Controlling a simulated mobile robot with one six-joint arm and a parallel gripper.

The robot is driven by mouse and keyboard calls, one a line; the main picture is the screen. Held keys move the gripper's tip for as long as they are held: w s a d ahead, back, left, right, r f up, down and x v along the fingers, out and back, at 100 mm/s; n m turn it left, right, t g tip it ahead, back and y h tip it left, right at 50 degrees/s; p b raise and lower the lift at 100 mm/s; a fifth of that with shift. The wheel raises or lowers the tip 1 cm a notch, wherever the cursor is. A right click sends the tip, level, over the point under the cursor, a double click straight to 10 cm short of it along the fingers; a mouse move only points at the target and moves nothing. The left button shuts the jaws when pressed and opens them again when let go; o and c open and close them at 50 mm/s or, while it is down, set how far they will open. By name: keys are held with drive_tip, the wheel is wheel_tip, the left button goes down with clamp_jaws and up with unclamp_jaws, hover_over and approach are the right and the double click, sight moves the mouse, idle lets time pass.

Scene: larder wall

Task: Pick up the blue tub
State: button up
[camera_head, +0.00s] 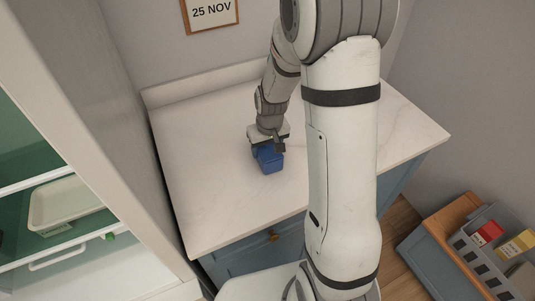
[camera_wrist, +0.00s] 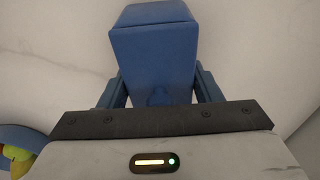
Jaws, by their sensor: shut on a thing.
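The blue tub (camera_head: 269,160) is on or just above the pale marble counter (camera_head: 210,150); I cannot tell whether its base touches. In the wrist view the blue tub (camera_wrist: 155,50) fills the top middle, between the two blue fingers. My gripper (camera_head: 267,143) is shut on the tub and comes down from above and behind it. In the wrist view my gripper (camera_wrist: 158,95) has one finger at each side of the tub. Part of the tub is hidden by my gripper in the head view.
A tall open cabinet with a cream tray (camera_head: 65,203) stands at the left. A grey crate (camera_head: 490,245) with red and yellow packs is low at the right.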

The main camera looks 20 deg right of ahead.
wheel_tip(320, 180, up, 10)
drive_tip(key=shift+r+b, duration=0.1)
drive_tip(key=shift+b, duration=0.55)
